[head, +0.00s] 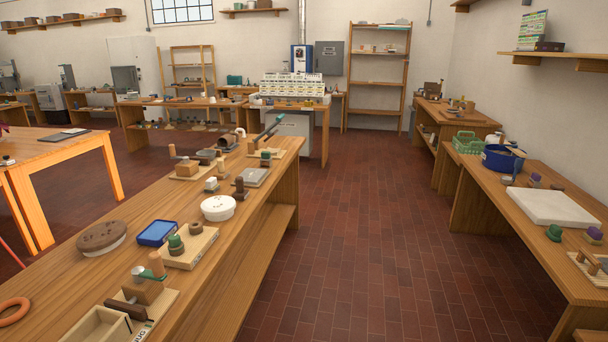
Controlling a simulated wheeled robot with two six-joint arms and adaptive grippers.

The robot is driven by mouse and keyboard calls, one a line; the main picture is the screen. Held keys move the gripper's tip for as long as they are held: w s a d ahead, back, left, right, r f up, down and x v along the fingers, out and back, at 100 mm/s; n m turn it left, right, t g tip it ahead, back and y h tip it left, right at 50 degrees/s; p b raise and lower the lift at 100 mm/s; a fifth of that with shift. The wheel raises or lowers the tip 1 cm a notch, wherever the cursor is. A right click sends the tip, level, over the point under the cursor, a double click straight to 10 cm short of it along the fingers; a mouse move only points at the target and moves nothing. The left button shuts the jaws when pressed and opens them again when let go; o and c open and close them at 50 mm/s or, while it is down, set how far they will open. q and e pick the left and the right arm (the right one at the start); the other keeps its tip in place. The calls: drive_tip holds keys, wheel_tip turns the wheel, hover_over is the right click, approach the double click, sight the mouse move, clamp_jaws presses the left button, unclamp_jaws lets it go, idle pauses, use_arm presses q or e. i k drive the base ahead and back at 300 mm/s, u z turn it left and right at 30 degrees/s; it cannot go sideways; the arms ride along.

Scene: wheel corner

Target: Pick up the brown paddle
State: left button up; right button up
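I cannot pick out a brown paddle with certainty. A dark brown bar-shaped piece (131,309) lies on a light board beside an open wooden box (98,331) at the near end of the long wooden bench (215,264). A small dark brown upright piece (240,187) stands farther along the same bench. A round brown disc (101,237) lies near the bench's left edge. Neither of my grippers shows in the head view.
A right-hand bench holds a white slab (551,208) and a blue tub (502,158). The brick floor (365,235) between the benches is clear.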

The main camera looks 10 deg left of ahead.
sight(241, 194)
drive_tip(key=i, duration=3.4)
drive_tip(key=u, duration=2.35)
